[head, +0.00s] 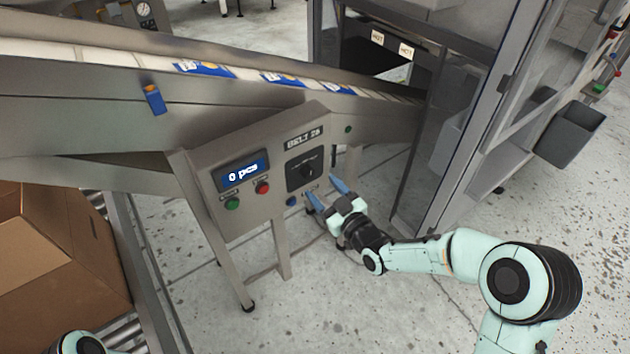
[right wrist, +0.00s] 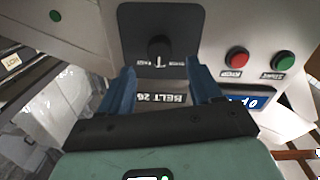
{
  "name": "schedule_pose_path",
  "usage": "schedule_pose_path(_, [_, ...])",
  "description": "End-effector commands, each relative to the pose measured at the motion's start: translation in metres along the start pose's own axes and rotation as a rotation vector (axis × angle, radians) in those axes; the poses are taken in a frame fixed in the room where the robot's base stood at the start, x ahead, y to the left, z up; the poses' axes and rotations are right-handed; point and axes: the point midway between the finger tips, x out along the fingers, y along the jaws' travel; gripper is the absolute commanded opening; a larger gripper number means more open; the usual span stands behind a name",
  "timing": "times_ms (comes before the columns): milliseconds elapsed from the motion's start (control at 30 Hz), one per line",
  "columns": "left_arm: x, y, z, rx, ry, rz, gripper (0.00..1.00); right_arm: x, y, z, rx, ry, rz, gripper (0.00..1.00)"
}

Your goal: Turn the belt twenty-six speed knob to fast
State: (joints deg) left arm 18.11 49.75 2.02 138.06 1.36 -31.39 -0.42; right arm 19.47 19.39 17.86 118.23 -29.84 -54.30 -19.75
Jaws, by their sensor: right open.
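The belt 26 control panel (head: 262,150) is a grey box on legs under the conveyor. Its speed knob (head: 306,172) is a round black knob on a black plate; it also shows in the right wrist view (right wrist: 160,47). A white mark shows beside the knob between two small labels too blurred to read surely. My right gripper (head: 326,194) is open and empty, just in front of and below the knob. In the right wrist view its blue fingertips (right wrist: 160,72) straddle the knob's line, apart from it. My left gripper is out of view.
The conveyor (head: 120,95) passes above. A glass-doored cabinet (head: 425,140) stands right; a cardboard box (head: 55,265) sits lower left.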

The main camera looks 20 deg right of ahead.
Motion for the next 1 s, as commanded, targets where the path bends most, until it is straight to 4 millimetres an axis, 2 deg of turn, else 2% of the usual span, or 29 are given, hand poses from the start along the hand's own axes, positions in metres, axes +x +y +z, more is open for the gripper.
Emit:
schedule_pose_path(100, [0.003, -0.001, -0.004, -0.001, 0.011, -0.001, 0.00, 0.021, -0.001, 0.001, 0.001, 0.000, -0.001, 0.64])
schedule_pose_path(300, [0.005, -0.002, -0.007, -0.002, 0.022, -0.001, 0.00, 0.041, 0.000, 0.001, 0.001, 0.000, 0.000, 0.64])
schedule_pose_path(633, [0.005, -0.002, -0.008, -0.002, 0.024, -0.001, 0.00, 0.045, 0.000, 0.001, 0.001, -0.002, 0.000, 0.64])
schedule_pose_path(667, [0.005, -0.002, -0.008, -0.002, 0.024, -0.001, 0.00, 0.045, 0.000, 0.001, 0.001, -0.002, 0.000, 0.60])
schedule_pose_path(800, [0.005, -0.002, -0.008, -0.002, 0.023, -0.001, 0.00, 0.044, 0.000, 0.001, 0.001, -0.002, 0.000, 0.15])
schedule_pose_path(833, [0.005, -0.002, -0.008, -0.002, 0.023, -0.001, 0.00, 0.044, 0.000, 0.001, 0.001, -0.002, 0.000, 0.08])
schedule_pose_path(1000, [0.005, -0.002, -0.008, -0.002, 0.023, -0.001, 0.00, 0.044, 0.000, 0.001, 0.004, -0.002, 0.000, 0.08])
